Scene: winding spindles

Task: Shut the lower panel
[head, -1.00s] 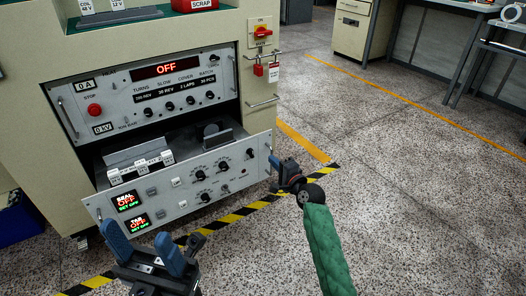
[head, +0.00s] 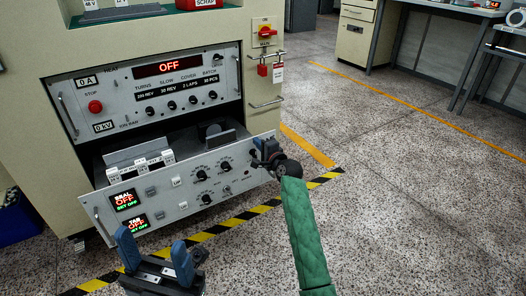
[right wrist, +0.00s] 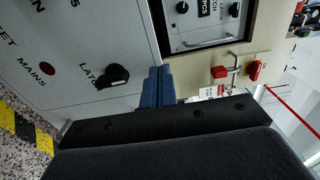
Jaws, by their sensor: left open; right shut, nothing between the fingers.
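The lower panel (head: 160,205) is the grey front of a drawer that stands pulled out and slightly skewed below the upper control panel. Its open top shows a bay with white blocks. My right gripper (head: 262,150) is shut and empty at the panel's upper right end. In the right wrist view its blue fingers (right wrist: 158,86) are together beside the black latch knob (right wrist: 114,75); whether they touch the panel I cannot tell. My left gripper (head: 154,246) is open and empty in front of the panel's lower left, apart from it. The panel's right handle is hidden behind my right gripper.
The upper panel (head: 150,92) reads OFF and sits flush in the beige cabinet (head: 25,55). A red switch (head: 264,31) and red padlock (head: 263,71) are on the cabinet's right face. Black-yellow tape (head: 232,217) marks the floor, which is clear to the right.

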